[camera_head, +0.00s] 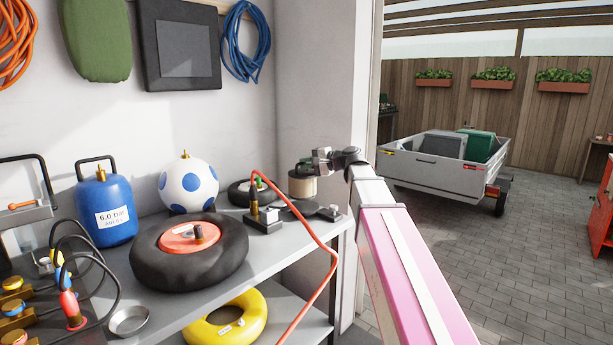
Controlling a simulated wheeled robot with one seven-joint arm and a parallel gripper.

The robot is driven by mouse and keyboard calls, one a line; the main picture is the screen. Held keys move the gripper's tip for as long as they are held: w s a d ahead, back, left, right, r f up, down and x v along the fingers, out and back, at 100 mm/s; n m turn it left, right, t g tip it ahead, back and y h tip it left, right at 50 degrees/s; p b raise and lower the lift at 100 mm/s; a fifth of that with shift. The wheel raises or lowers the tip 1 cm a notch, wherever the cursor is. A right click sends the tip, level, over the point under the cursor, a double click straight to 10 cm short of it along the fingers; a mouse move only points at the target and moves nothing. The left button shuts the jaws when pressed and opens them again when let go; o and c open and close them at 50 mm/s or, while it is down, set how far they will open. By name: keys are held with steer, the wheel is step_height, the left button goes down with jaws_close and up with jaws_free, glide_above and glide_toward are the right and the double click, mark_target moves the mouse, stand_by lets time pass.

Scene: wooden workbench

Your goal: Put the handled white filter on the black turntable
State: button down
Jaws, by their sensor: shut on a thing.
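The white filter (302,186) is a short cream cylinder with a dark top, near the right end of the grey workbench. My gripper (316,162) is at its top and appears shut on its handle; the fingertips are small and partly hidden. The filter looks upright. A flat black disc (293,209), which looks like the black turntable, lies on the bench just below and in front of the filter. I cannot tell whether the filter touches it or hangs above or behind it.
A small fitting with a red hose (264,218) stands close left of the disc. A small black tyre (240,193), a blue-spotted white ball (188,184), a large black tyre (160,262) and a blue tank (106,210) crowd the bench. A wall edge rises behind the filter.

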mark_target(307, 173)
steer(key=shift+w+d+f, duration=0.1)
steer(key=shift+f, duration=2.1)
steer(key=c, duration=1.2)
jaws_free()
steer(key=v, duration=1.2)
